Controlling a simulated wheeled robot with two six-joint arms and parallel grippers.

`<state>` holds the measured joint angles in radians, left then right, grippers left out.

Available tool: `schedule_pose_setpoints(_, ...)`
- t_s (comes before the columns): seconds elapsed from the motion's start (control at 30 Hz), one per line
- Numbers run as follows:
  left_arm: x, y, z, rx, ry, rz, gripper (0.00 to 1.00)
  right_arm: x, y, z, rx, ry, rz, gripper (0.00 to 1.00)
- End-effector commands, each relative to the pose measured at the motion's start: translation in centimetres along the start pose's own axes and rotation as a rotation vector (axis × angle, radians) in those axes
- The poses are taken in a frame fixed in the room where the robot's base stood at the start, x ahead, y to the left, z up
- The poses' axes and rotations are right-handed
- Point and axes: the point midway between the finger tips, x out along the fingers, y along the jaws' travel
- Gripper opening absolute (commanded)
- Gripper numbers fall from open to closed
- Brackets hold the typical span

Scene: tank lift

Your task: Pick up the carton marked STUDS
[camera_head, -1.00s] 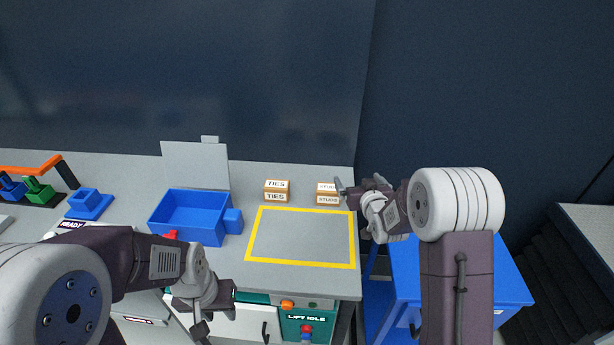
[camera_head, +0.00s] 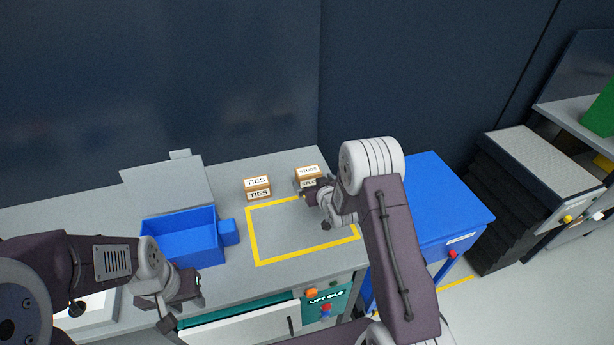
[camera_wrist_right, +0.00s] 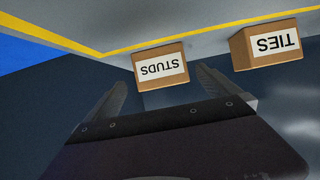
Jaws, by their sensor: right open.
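The STUDS carton (camera_head: 307,171) is a small brown box with white labels, on the grey bench just beyond the yellow outline. In the right wrist view the STUDS carton (camera_wrist_right: 160,66) appears upside down, ahead of and between the two fingers. My right gripper (camera_head: 308,193) is close in front of it and hides part of its lower front. In the right wrist view my right gripper (camera_wrist_right: 165,88) is open, with no visible grip on the carton. My left gripper (camera_head: 185,305) hangs over the bench's front edge, away from the cartons; its jaw opening is unclear.
The TIES carton (camera_head: 257,188) stands left of the STUDS carton with a gap between; it also shows in the right wrist view (camera_wrist_right: 268,46). A blue bin (camera_head: 182,238) is further left. The yellow-outlined area (camera_head: 290,232) is empty. A blue cabinet (camera_head: 440,200) stands right of the bench.

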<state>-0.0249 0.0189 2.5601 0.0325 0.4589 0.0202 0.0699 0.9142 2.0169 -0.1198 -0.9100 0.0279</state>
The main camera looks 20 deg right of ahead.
Motion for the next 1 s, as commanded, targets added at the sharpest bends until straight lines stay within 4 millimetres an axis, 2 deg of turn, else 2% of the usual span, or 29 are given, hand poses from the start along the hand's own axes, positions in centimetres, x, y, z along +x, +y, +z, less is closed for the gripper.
schedule_pose_setpoints(0.13,-0.2,0.0,0.0,0.0,0.0,0.0,0.36,0.3,0.1,-0.2,0.0,0.001,0.001,1.0)
schedule_pose_setpoints(0.33,-0.9,0.0,-0.1,0.0,0.0,0.0,0.36,3.2,0.0,-0.3,0.001,0.002,0.001,1.0)
schedule_pose_setpoints(0.57,-1.2,0.0,-0.1,0.0,0.0,0.0,0.36,4.3,0.0,-0.3,0.001,0.002,0.001,1.0)
schedule_pose_setpoints(0.8,-2.0,0.0,-0.2,0.0,0.0,0.0,0.36,8.0,-0.1,-0.4,0.0,0.003,0.001,1.0)
schedule_pose_setpoints(1.0,-2.0,0.0,-0.2,0.0,0.0,0.0,0.36,9.0,-0.1,-0.3,0.0,0.001,0.001,1.0)
